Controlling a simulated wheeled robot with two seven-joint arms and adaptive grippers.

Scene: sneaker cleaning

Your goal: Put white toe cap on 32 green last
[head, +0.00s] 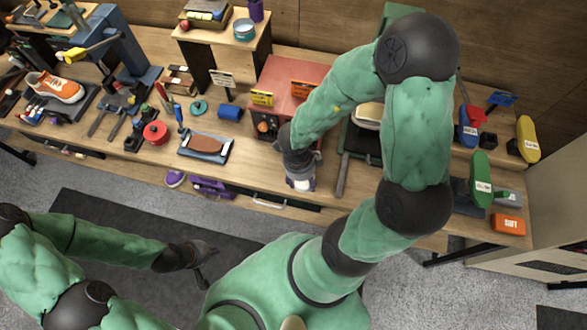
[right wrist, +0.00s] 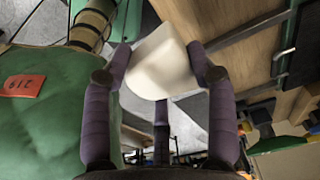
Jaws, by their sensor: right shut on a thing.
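The white toe cap (right wrist: 163,68) sits between the purple-grey fingers of my right gripper in the right wrist view. A pale end of it shows below the right gripper (head: 299,178) in the head view, above the workbench's front edge. The right gripper is shut on the toe cap. A green last (head: 480,166) stands at the right end of the bench, with a white label too small to read. It is well to the right of the right gripper. My left gripper (head: 203,272) hangs over the dark floor mat, away from the bench; its fingers are too small to judge.
A yellow last (head: 528,137) and an orange box (head: 508,224) are near the green last. A brown sole on a tray (head: 205,147), a purple item (head: 211,187) and an orange sneaker (head: 56,88) lie to the left. A red box (head: 283,78) stands behind the right gripper.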

